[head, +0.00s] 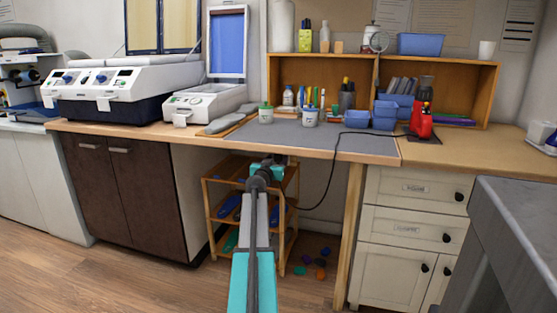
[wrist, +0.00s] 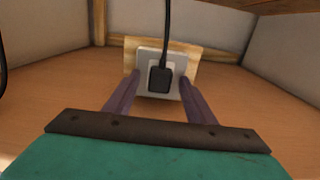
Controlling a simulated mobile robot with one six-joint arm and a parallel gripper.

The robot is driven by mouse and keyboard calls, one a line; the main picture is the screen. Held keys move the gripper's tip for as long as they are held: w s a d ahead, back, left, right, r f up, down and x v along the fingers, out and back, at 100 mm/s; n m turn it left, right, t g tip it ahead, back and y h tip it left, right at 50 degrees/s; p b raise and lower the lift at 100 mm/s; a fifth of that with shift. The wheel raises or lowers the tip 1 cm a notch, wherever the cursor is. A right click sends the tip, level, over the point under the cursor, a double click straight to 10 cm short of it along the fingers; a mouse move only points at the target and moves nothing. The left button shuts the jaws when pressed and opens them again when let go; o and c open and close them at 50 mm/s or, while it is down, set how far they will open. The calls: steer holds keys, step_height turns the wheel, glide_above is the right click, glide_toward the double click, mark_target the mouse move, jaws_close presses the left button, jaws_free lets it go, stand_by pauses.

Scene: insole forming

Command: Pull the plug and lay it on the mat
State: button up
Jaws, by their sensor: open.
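In the wrist view the black plug (wrist: 159,79) sits in a white socket (wrist: 143,84) on a wooden backing, with its cord rising from the top. My gripper (wrist: 160,82) is open, with one finger on each side of the plug and socket. I cannot tell whether the fingertips touch the socket plate. In the head view my arm reaches under the worktable, and the gripper's end is mostly hidden by the arm and table edge. The plug and socket are hidden there. The grey mat (head: 365,146) lies on the worktable above.
A black cord (head: 333,180) hangs over the table edge from near a red device (head: 422,120). White jars (head: 310,117) and blue bins (head: 384,114) stand at the mat's back. A wooden rack (head: 288,232) stands under the table. The mat's front right is bare.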

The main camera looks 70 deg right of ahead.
steer(key=shift+c, duration=0.3)
jaws_close()
steer(key=shift+a, duration=0.15)
steer(key=shift+a, duration=0.35)
steer(key=shift+s+a+b, duration=0.2)
steer(key=shift+a+b, duration=1)
steer(key=shift+a, duration=1.35)
steer(key=a+b, duration=0.5)
steer(key=a, duration=0.8)
steer(key=shift+s, duration=0.35)
stand_by(0.9)
